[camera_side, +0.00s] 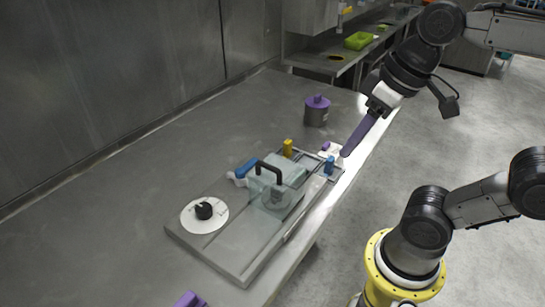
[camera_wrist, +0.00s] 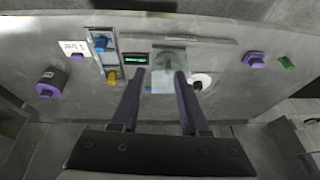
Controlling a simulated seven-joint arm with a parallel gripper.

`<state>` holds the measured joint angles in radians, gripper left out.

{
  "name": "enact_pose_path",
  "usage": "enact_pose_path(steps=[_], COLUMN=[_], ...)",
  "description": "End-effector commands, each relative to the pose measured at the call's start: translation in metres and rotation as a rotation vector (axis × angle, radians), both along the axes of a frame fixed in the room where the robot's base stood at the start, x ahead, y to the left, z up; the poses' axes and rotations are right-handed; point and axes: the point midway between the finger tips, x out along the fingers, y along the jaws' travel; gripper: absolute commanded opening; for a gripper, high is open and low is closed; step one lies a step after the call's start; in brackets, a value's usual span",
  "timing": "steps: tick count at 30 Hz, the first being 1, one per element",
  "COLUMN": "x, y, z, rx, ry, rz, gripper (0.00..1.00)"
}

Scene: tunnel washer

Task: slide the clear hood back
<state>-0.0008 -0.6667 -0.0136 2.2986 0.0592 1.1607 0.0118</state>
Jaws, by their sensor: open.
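The clear hood (camera_side: 272,199) is a see-through box with a dark arched handle (camera_side: 281,165). It sits over the middle of a flat grey base plate (camera_side: 228,252) on the steel bench. In the wrist view the hood (camera_wrist: 170,57) shows as a pale block just beyond the fingertips. My gripper (camera_side: 346,153) has long purple fingers, pointing down, to the right of the hood and above the base's far right end. In the wrist view my gripper (camera_wrist: 160,73) is open, with nothing held between the fingers. The finger tips look apart from the handle.
A white disc with a black knob (camera_side: 204,211) lies at the base's left. A blue part (camera_side: 244,168), a yellow part (camera_side: 288,147) and another blue part (camera_side: 329,165) stand around the hood. A grey pot with purple lid (camera_side: 317,111) stands behind. The bench's left is clear.

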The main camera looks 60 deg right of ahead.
Motion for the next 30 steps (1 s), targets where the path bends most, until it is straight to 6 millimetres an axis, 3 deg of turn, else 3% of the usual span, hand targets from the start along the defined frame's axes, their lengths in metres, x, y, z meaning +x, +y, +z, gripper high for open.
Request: enact_pose_path(steps=[6, 12, 18, 26, 30], x=[0.044, 0.094, 0.131, 0.135, 0.134], y=[0.018, 0.031, 0.036, 0.038, 0.043], z=[0.062, 0.090, 0.086, 0.065, 0.042], rx=[0.075, 0.123, 0.137, 0.136, 0.134], ry=[0.164, 0.286, 0.334, 0.361, 0.363], rz=[0.022, 0.050, 0.056, 0.056, 0.056], gripper=[0.45, 0.45, 0.45, 0.45, 0.45])
